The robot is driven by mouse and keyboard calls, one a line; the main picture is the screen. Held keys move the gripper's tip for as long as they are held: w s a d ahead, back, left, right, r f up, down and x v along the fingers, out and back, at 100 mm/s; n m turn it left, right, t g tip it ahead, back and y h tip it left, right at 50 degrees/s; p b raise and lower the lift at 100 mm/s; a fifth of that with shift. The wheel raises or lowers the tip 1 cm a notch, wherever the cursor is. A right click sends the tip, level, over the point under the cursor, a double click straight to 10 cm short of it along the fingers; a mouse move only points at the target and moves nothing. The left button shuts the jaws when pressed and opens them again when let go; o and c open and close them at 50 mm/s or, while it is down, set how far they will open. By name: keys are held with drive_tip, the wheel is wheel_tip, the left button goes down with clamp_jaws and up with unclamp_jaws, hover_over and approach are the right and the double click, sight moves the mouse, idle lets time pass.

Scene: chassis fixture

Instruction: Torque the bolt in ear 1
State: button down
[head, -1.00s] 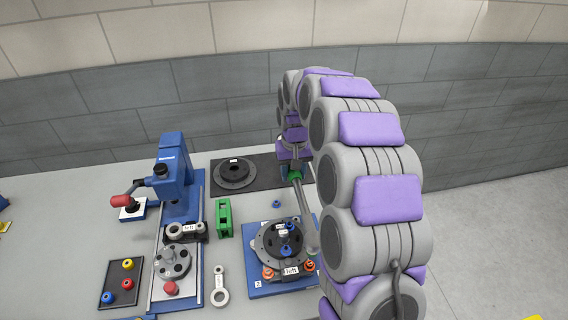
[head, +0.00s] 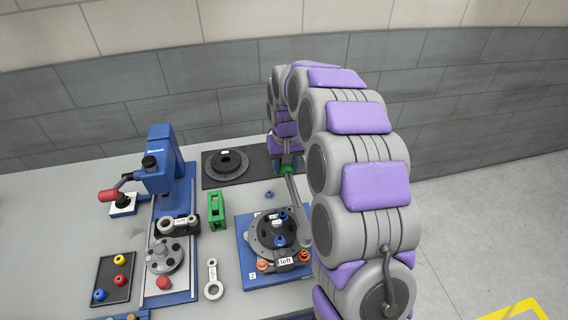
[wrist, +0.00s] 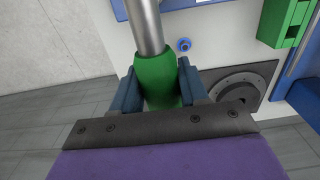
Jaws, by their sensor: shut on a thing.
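My gripper (head: 287,167) is shut on the green handle (wrist: 157,82) of a tool with a long grey metal shaft (wrist: 147,25). In the head view the shaft (head: 296,205) slants down to the right edge of the fixture, where its rounded lower end overlaps the edge of the part. The fixture is a blue plate (head: 250,277) carrying a dark round chassis part (head: 262,228). Blue bolts (head: 279,241) and orange bolts (head: 263,266) sit on it, near a "left" label. I cannot tell which ear is ear 1, and my arm hides the fixture's right side.
A small blue ring (head: 269,195) lies on the table behind the fixture. A green block (head: 216,211), a blue press (head: 160,165), a grey link (head: 213,280) and a bolt tray (head: 113,281) stand to the left. A black disc (head: 228,162) lies on a dark mat at the back.

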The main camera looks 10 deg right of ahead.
wheel_tip(320, 180, down, 3)
drive_tip(key=shift+f+b, duration=0.1)
drive_tip(key=shift+b, duration=0.6)
drive_tip(key=shift+p, duration=0.5)
drive_tip(key=shift+f+p, duration=0.4)
drive_tip(key=shift+f, duration=0.65)
idle(1.2)
drive_tip(key=shift+d, duration=0.25)
drive_tip(key=shift+s+d+m, duration=0.1)
drive_tip(key=shift+d+m, duration=0.2)
drive_tip(key=shift+d, duration=0.05)
drive_tip(key=shift+d, duration=0.4)
drive_tip(key=shift+d+m, duration=0.35)
drive_tip(key=shift+m, duration=0.05)
drive_tip(key=shift+s+d+p, duration=0.1)
drive_tip(key=shift+d+p, duration=0.2)
drive_tip(key=shift+p, duration=0.05)
idle(0.5)
